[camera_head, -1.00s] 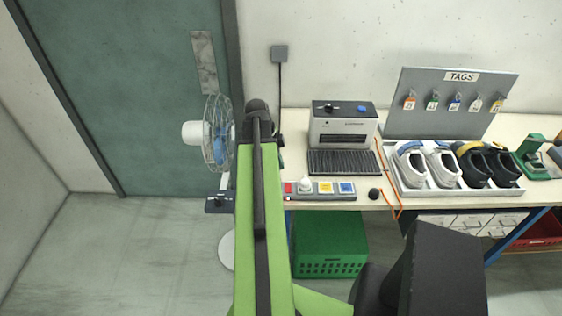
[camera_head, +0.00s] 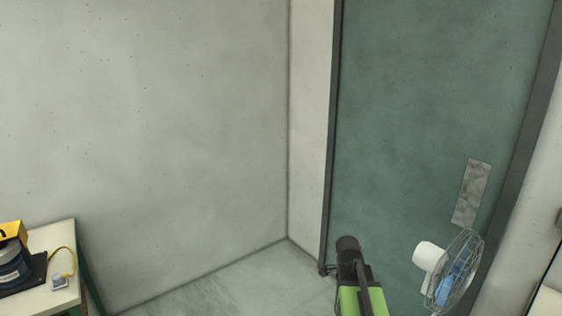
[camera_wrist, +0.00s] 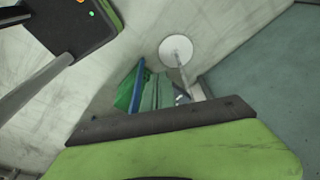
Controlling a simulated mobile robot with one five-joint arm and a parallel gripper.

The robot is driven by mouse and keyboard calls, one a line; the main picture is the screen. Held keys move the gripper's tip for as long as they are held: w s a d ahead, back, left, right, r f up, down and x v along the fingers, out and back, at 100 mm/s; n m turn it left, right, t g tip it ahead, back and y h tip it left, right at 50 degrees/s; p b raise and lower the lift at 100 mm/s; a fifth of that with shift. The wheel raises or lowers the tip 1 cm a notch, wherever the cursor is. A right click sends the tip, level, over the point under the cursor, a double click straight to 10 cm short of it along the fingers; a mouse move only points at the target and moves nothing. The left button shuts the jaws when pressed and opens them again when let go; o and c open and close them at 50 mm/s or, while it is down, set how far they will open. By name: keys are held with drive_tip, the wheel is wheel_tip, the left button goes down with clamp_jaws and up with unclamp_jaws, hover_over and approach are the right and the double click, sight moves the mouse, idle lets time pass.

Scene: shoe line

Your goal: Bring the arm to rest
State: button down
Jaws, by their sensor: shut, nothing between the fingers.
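My arm (camera_head: 358,280) shows at the bottom of the head view, right of centre. It is a green link with a dark joint at its top end, standing in front of the teal door. A green link of mine with a dark edge (camera_wrist: 165,118) fills the lower part of the wrist view. My gripper's fingers do not show in either view now. Nothing held shows in either view.
A standing fan (camera_head: 456,272) is close right of my arm; its round white base (camera_wrist: 175,50) shows in the wrist view. The teal door (camera_head: 420,120) is behind. A table (camera_head: 60,237) with a yellow-and-dark device is at the left. The floor between is bare.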

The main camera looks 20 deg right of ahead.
drive_tip(key=w+a+f+n+y+b, duration=0.1)
drive_tip(key=a+f+n+y, duration=0.1)
drive_tip(key=a+n, duration=1.8)
drive_tip(key=a, duration=0.3)
drive_tip(key=shift+a+n+t, duration=0.3)
drive_tip(key=shift+a+t, duration=0.05)
drive_tip(key=shift+t, duration=0.05)
drive_tip(key=shift+f, duration=0.1)
